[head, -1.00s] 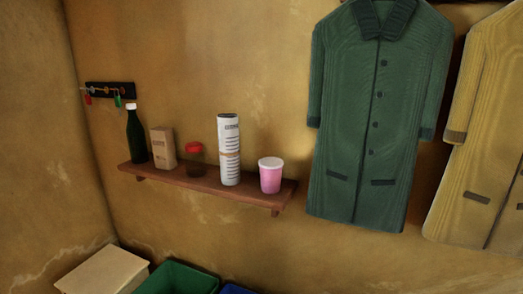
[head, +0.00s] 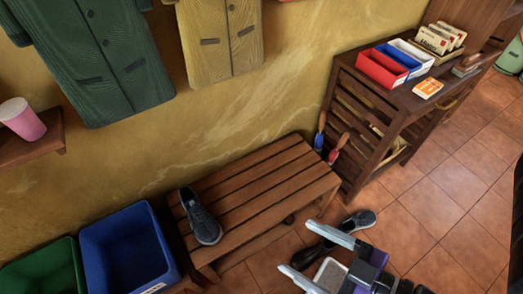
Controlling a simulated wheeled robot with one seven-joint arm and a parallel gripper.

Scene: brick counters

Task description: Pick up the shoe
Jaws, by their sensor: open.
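A dark grey-blue shoe (head: 200,217) with a light sole lies on the left end of a slatted wooden bench (head: 262,187). Another dark shoe (head: 362,219) is on the tiled floor right of the bench, just beyond my gripper. A dark brown item (head: 310,254), perhaps another shoe, shows between my fingers in the picture and is partly hidden. My gripper (head: 296,247) is at the bottom right, open, with its pale fingers apart and pointing left. It is right of the bench and well apart from the bench shoe.
A blue bin (head: 128,250) and a green bin (head: 45,272) stand left of the bench. A slatted wooden cabinet (head: 372,125) with red, blue and white trays stands at the right. Coats hang above. Two small-handled tools (head: 338,148) hang on the cabinet's side. Open floor lies at right.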

